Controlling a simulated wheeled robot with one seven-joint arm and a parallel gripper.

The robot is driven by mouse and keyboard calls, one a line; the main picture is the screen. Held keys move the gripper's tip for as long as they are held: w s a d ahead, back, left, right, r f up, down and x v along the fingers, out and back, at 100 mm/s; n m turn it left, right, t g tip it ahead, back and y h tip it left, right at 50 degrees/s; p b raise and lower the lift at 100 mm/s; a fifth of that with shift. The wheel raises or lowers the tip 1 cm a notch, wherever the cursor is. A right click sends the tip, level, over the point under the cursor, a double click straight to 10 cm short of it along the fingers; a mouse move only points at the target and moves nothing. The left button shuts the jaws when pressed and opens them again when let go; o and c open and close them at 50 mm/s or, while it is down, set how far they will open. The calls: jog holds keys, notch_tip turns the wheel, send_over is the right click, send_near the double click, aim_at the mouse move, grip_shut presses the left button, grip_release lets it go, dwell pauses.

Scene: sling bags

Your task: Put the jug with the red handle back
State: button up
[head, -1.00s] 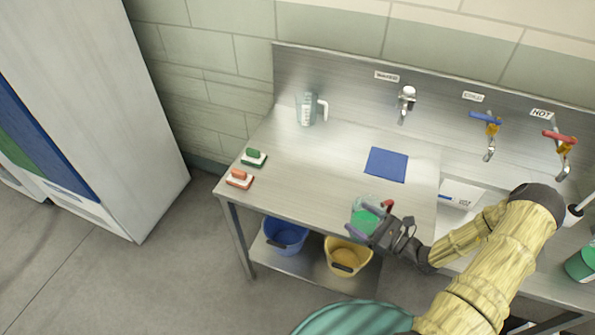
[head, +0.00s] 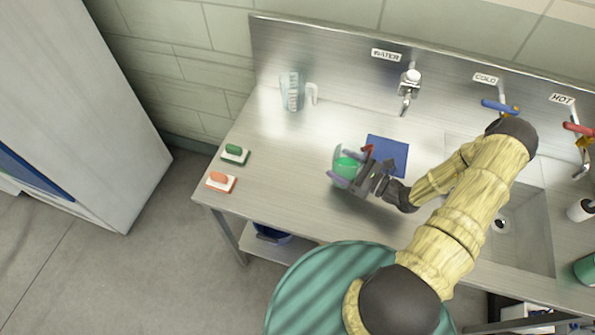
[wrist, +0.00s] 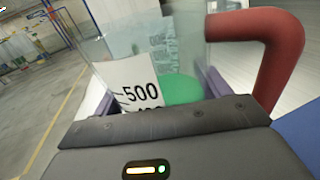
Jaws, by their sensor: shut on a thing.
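The jug with the red handle (head: 345,163) is clear, with a green patch showing in it. My gripper (head: 352,170) is shut on this jug, over the steel counter (head: 290,150). In the wrist view the jug's clear wall (wrist: 170,45) stands between my fingers, with a white scale marked 500 and the red handle (wrist: 275,50) at the right. Whether its base touches the counter I cannot tell. A second clear jug with a white handle (head: 292,92) stands at the back left of the counter. A blue mat (head: 393,153) lies just right of and behind the held jug, partly hidden by my gripper.
The water tap (head: 409,85) is on the back wall, with a sink (head: 530,235) at the right. The counter's middle left is clear.

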jog(key=shift+w, duration=0.15)
jog(key=shift+w+a+r+g+b, duration=0.2)
jog(key=shift+a+g+b, duration=0.2)
jog(key=shift+b, duration=0.1)
jog(key=a+r+n+g+y+b, duration=0.1)
jog(key=a+r+n+g+b, duration=0.2)
jog(key=a+n+g+b, duration=0.1)
jog(key=s+a+r+n+g+y+b, duration=0.1)
jog(key=a+r+n+g+y+b, duration=0.1)
jog(key=a+r+n+g+b, duration=0.2)
jog(key=a+g+b, duration=0.3)
jog(key=a, duration=0.2)
jog(key=shift+s+a+r+g, duration=0.25)
jog(key=shift+g, duration=0.05)
jog(key=shift+f+p, duration=0.35)
jog(key=shift+f, duration=2.55)
